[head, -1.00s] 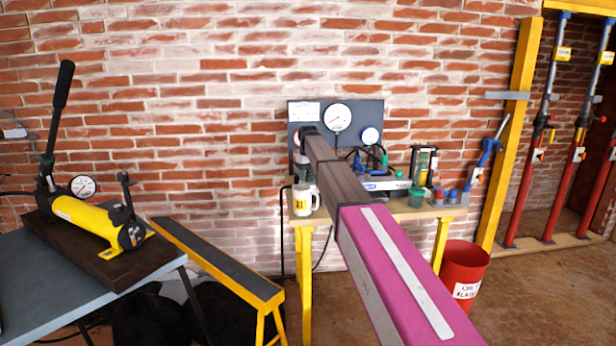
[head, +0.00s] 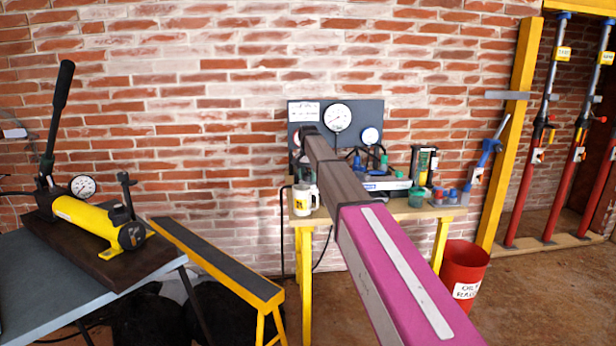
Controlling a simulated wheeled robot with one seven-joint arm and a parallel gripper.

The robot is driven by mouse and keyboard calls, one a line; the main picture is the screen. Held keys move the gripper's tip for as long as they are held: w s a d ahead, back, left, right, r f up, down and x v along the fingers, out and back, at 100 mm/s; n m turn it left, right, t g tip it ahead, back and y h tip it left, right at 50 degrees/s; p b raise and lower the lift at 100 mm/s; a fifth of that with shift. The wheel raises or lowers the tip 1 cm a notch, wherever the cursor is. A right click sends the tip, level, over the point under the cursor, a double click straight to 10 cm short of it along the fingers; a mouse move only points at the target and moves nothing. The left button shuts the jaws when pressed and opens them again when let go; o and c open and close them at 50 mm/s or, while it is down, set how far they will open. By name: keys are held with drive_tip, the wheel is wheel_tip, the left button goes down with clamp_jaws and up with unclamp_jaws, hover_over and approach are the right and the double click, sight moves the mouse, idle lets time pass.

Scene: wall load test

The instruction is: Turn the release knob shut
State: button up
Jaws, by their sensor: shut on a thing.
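My arm reaches over the bench (head: 415,213). At its far end, my gripper (head: 301,170) points down just behind the mug, small and dark in the head view. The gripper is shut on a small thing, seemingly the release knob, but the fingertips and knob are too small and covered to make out. I cannot tell how far the knob is turned. A gauge panel (head: 358,108) with a large round gauge (head: 338,117) and a smaller one (head: 370,135) stands behind, partly hidden by my arm.
A white and yellow mug (head: 302,201) stands at the bench's left front, close to the gripper. A green cup (head: 416,197) stands on the right. A yellow hand pump (head: 88,222) sits on a table at left. A red bucket (head: 462,262) stands on the floor.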

sight(308, 174)
drive_tip(key=shift+m, duration=1.9)
drive_tip(key=o, duration=0.9)
drive_tip(key=shift+o, duration=0.2)
wheel_tip(308, 174, up, 11)
drive_tip(key=shift+f, duration=0.1)
